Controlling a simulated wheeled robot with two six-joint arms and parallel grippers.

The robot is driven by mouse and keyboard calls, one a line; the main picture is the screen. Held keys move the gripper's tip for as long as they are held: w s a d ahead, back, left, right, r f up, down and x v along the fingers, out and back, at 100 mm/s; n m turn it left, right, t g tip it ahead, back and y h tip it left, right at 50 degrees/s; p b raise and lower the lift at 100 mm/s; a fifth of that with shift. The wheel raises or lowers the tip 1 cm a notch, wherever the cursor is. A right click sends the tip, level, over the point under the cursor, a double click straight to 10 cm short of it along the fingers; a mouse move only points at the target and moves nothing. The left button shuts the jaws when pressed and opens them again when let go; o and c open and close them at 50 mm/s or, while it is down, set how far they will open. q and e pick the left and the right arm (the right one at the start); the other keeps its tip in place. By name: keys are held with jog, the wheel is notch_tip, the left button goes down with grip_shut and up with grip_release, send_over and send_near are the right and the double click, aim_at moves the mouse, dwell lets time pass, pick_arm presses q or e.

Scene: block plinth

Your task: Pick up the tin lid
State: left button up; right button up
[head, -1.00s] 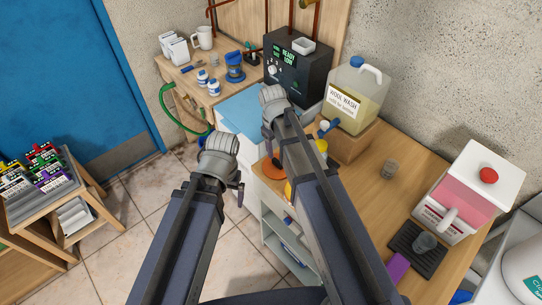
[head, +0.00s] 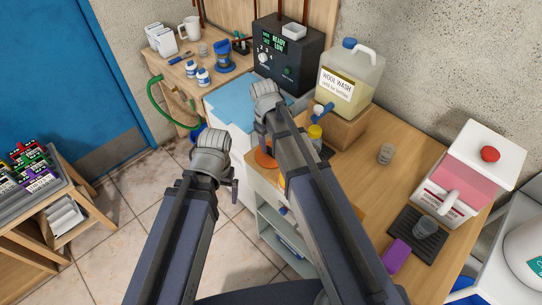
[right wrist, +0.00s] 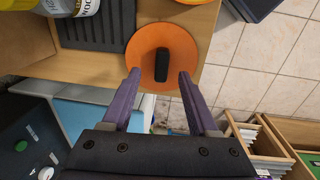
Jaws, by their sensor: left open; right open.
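The tin lid (right wrist: 162,52) looks like a round orange disc with a black bar-shaped handle. In the right wrist view it lies on the wooden top near its edge. In the head view only part of the orange lid (head: 264,158) shows beside my right arm. My right gripper (right wrist: 160,76) is open and empty, its two purple fingers reaching to the lid's near rim, with the handle in line between them. I cannot tell whether the fingers touch it. My left gripper (head: 234,188) hangs mostly hidden behind its wrist, left of the lid, open, with nothing seen in it.
A wool wash jug (head: 350,80) stands on a wooden block behind. A black control box (head: 286,58) is at the back. Tiled floor is open on the left.

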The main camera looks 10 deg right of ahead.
aim_at(270, 150)
notch_tip(270, 150, down, 4)
jog(key=b, duration=0.3)
jog(key=shift+d, duration=0.1)
jog(key=shift+r, duration=0.15)
jog(key=shift+c, duration=0.3)
grip_shut()
